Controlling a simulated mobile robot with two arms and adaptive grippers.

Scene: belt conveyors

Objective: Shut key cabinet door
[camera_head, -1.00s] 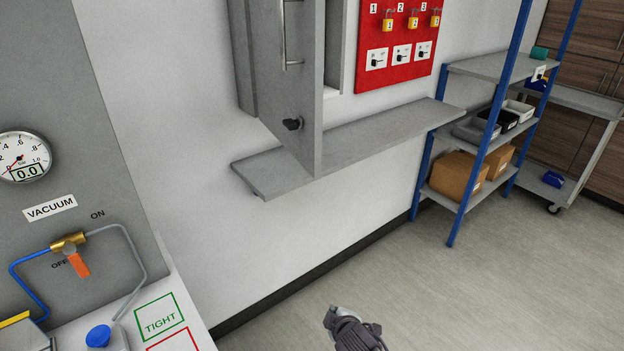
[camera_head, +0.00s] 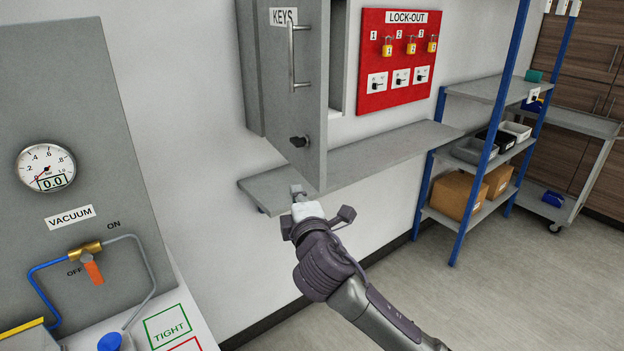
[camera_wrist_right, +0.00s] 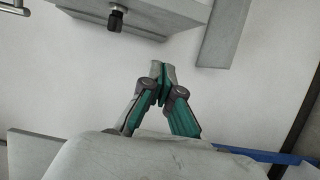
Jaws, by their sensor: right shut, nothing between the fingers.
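The grey key cabinet (camera_head: 251,70) hangs on the wall. Its door (camera_head: 305,118), labelled KEYS, stands open and juts out from the wall towards me. The door carries a long bar handle (camera_head: 291,58) and a black knob (camera_head: 299,141), which also shows at the top of the right wrist view (camera_wrist_right: 115,19). My right gripper (camera_head: 297,190) is just below the door's lower edge in the head view, apart from the knob. In the right wrist view its fingertips (camera_wrist_right: 160,72) are together and empty. My left gripper is in neither view.
A grey shelf (camera_head: 375,156) runs along the wall under the cabinet. A red lock-out board (camera_head: 393,98) hangs to its right. A blue-posted rack (camera_head: 488,120) stands further right. A vacuum panel (camera_head: 62,130) is at the left. The floor in front is clear.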

